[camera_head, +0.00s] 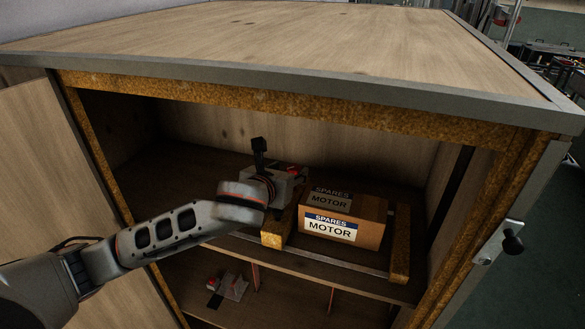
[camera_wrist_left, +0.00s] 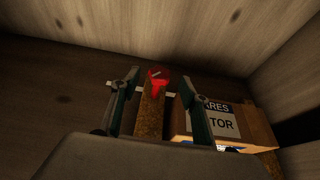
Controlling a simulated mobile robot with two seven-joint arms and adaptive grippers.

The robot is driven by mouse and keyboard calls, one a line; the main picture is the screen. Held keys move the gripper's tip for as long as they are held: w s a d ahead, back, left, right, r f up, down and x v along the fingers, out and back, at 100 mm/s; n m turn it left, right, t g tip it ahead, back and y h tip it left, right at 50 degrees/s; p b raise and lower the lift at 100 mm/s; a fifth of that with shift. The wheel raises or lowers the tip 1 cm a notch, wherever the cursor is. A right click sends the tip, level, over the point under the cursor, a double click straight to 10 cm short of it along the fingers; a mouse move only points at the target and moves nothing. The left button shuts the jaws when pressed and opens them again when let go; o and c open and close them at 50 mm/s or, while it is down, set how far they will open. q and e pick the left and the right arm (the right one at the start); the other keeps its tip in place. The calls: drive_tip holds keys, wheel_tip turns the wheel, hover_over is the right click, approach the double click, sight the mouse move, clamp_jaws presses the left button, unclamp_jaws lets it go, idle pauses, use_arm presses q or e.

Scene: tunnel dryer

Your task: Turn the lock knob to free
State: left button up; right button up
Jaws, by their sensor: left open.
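A red knob (camera_wrist_left: 157,76) with a pale line on its round top shows in the left wrist view, at the far end of a rust-coloured bar. A red part (camera_head: 294,170) shows beside my left gripper (camera_head: 285,182) in the head view, probably the same knob. In the left wrist view my left gripper (camera_wrist_left: 160,88) is open, one finger to each side of the knob; I cannot tell whether either touches it. The gripper body hides the fingertips in the head view. My right gripper is not in view.
A cardboard box (camera_head: 365,219) labelled SPARES MOTOR sits on the shelf close to the right of my gripper. The cabinet top (camera_head: 280,45) overhangs the opening. Another red-and-white part (camera_head: 236,287) lies on the lower shelf.

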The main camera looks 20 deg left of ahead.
sight(294, 167)
use_arm(q)
drive_tip(key=shift+x, duration=1.8)
drive_tip(key=c, duration=1.1)
drive_tip(key=shift+d+n, duration=0.15)
drive_tip(key=shift+n, duration=0.15)
drive_tip(key=n+y, duration=0.2)
drive_tip(key=y, duration=0.1)
drive_tip(key=shift+d+n+g, duration=0.25)
drive_tip(key=shift+n+g, duration=0.05)
drive_tip(key=shift+n, duration=0.1)
drive_tip(key=shift+w+d+n+g+y, duration=0.1)
drive_tip(key=shift+n+g+y, duration=0.35)
drive_tip(key=shift+n+y, duration=0.7)
drive_tip(key=shift+n+g+y, duration=0.45)
drive_tip(key=shift+n+y, duration=0.4)
drive_tip(key=shift+y, duration=0.5)
